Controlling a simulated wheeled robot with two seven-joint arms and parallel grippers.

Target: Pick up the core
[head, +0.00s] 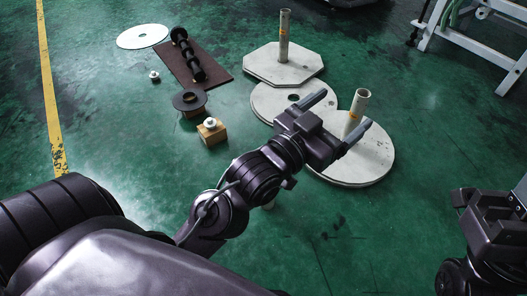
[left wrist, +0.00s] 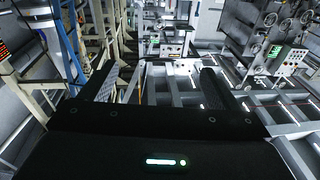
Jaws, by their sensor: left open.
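No part is plainly marked as the core. A dark ribbed rod (head: 187,54) lies on a brown mat (head: 215,80) at the back left. My left gripper (head: 346,107) is open, with nothing seen between its fingers, and overlaps the nearer tube's lower part in the head view. Its spread fingers also show in the left wrist view (left wrist: 160,78). My right gripper (head: 490,215) is partly seen at the right edge.
A round plate with a central hole (head: 267,99) lies between the tube plates. A dark flanged ring (head: 189,101), a wooden block with a white knob (head: 212,132) and a white disc (head: 142,36) are at left. A white frame (head: 462,40) stands at right. Green floor is clear in front.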

